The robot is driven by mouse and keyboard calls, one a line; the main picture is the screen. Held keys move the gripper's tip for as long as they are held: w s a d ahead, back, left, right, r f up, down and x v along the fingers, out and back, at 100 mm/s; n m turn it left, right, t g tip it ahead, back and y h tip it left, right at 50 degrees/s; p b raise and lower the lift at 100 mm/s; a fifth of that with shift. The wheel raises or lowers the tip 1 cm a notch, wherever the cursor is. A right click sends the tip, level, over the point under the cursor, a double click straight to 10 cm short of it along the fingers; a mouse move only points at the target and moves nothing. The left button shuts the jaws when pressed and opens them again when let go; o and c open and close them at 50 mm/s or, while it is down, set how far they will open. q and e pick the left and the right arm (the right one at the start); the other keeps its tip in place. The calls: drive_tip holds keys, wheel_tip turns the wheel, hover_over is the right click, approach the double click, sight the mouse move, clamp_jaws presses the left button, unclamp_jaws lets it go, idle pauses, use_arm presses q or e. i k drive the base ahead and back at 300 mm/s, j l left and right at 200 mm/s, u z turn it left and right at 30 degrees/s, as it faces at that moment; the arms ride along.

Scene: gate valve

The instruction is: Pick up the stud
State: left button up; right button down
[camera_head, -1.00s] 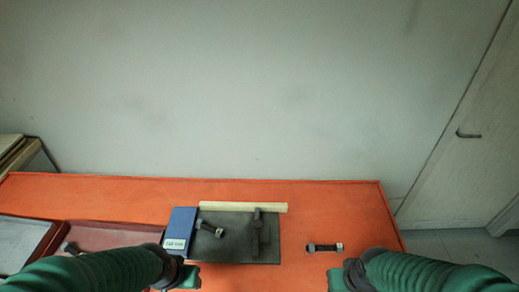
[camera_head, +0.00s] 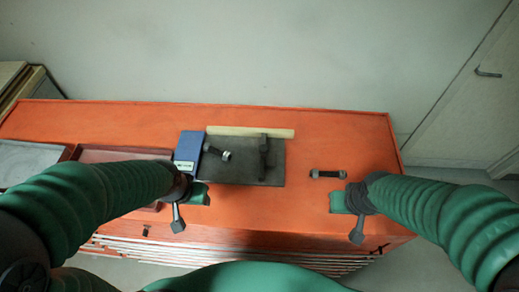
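A dark stud with lighter nut-like ends (camera_head: 328,174) lies on bare orange tabletop (camera_head: 350,135), right of the dark mat. A similar stud (camera_head: 217,153) lies at an angle on the left part of the dark mat (camera_head: 240,173). My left gripper (camera_head: 199,195) is in front of the mat's left part and the blue box. My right gripper (camera_head: 340,203) is just in front of the stud on the bare tabletop, apart from it in the picture. The fingers of both grippers are too small and hidden to tell open from shut.
A dark upright metal part (camera_head: 263,157) stands or lies on the mat. A blue box (camera_head: 188,147) is at its left, a wooden strip (camera_head: 250,132) behind it. Reddish (camera_head: 110,154) and grey (camera_head: 30,160) trays are at left. The tabletop's right part is mostly clear.

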sight(227, 157)
drive_tip(key=j+z, duration=0.1)
drive_tip(key=z, duration=0.4)
drive_tip(key=k+z, duration=0.1)
drive_tip(key=z, duration=0.4)
drive_tip(key=k+j+z, duration=0.1)
drive_tip(key=z, duration=0.4)
drive_tip(key=k+u, duration=0.1)
drive_tip(key=u, duration=0.3)
drive_tip(key=j+u, duration=0.15)
drive_tip(key=u, duration=0.2)
drive_tip(key=k+j+u, duration=0.1)
drive_tip(key=u, duration=0.3)
drive_tip(key=j+u, duration=0.1)
drive_tip(key=u, duration=0.25)
drive_tip(key=k+j, duration=0.05)
